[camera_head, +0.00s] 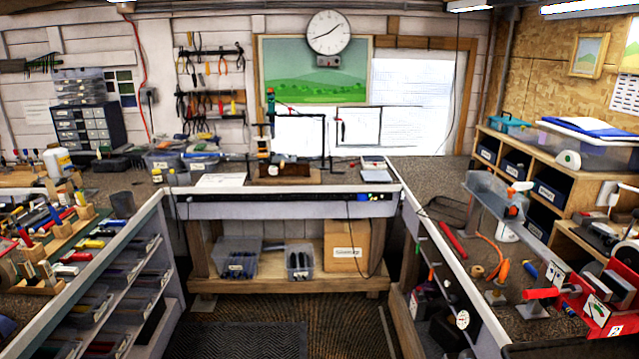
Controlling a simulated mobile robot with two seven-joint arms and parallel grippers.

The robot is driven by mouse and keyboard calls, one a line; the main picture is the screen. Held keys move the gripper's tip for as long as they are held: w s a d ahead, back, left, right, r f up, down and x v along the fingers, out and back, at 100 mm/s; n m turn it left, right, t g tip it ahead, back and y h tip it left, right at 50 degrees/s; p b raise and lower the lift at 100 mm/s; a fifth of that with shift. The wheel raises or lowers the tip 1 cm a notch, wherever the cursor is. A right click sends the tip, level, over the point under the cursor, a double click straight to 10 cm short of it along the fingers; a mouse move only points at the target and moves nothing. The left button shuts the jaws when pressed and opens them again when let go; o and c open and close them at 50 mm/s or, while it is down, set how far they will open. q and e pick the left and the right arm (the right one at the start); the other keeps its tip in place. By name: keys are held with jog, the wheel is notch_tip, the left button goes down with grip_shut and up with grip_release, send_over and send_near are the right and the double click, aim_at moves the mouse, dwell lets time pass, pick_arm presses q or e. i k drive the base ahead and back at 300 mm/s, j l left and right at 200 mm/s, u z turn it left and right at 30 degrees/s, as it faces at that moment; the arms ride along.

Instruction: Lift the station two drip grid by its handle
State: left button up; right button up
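Neither of my grippers is in view. I cannot pick out the station two drip grid with certainty. A dark, flat, grid-like tray (447,210) lies on the right bench near its inner edge and may be it, but I cannot make out a handle. A grey metal trough (487,188) stands raised to the right of it, with an orange and white spray bottle (512,215) beside it.
A wooden shelf with bins (551,190) stands behind. Left bench (128,228) is crowded with tools. The floor mat (240,338) between benches is clear.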

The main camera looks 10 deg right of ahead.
aim_at(449, 207)
jog(key=i+j, duration=0.15)
jog(key=i, duration=1.5)
jog(key=i+z, duration=0.4)
jog(key=i+j+z, duration=0.1)
jog(key=i+z, duration=0.35)
jog(key=i+j+z, duration=0.2)
jog(key=z, duration=0.2)
jog(key=i, duration=0.05)
